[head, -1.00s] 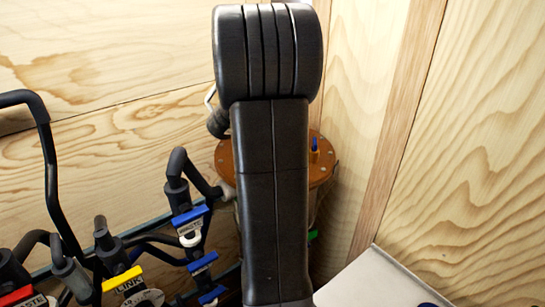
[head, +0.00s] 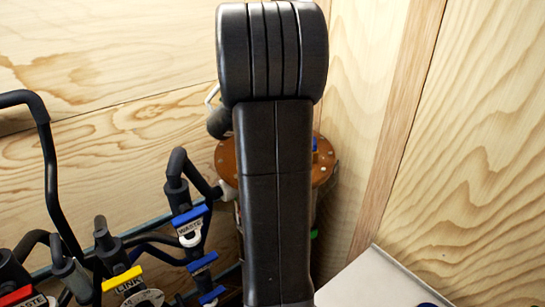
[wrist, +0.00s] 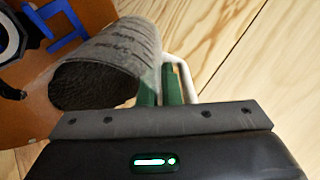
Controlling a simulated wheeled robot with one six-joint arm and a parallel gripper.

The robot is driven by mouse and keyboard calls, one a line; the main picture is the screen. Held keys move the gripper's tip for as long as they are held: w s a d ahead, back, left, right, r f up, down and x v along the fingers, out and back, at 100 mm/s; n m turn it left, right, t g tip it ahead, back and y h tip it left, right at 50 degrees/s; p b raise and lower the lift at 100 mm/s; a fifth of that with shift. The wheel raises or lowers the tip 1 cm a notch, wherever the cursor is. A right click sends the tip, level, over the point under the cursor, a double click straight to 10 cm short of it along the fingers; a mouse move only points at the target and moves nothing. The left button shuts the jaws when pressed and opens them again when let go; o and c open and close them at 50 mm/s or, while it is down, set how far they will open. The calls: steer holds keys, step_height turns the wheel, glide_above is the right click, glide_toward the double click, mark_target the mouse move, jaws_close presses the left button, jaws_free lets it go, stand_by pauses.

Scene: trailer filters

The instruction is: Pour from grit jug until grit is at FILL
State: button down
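The grit jug (wrist: 118,52) is a grey cylinder with dark printed marks. In the wrist view it is tipped well over, its mouth toward the lower left, with dark grit filling the mouth. Its white handle (wrist: 187,80) meets the green fingers of my gripper (wrist: 162,88), which are shut on it. The brown filter lid (wrist: 40,90) lies beyond the jug, with a dark ring-shaped opening (wrist: 8,38) and blue marks at the upper left. In the head view my arm hides most of the jug (head: 220,122) and the lid (head: 226,160). The FILL mark and grit level inside the filter are not visible.
Black pipes and valves with blue (head: 188,216), yellow (head: 122,279) and red (head: 16,296) tags stand at the left. Plywood walls (head: 470,130) close in behind and at right. A pale metal panel (head: 375,280) is at the lower right.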

steer(key=shift+s+d+f+t+y, duration=0.1)
steer(key=shift+d+f+t+y, duration=0.15)
steer(key=shift+f+y, duration=0.2)
steer(key=shift+s+d+f+t+y, duration=0.1)
steer(key=shift+d+f+t+y, duration=0.15)
steer(key=shift+f+y, duration=0.2)
stand_by(2.5)
steer(key=shift+s+d+f+t+y+b, duration=0.1)
steer(key=shift+s+d+t+y+b, duration=0.2)
steer(key=shift+d+y+b, duration=0.3)
stand_by(4.0)
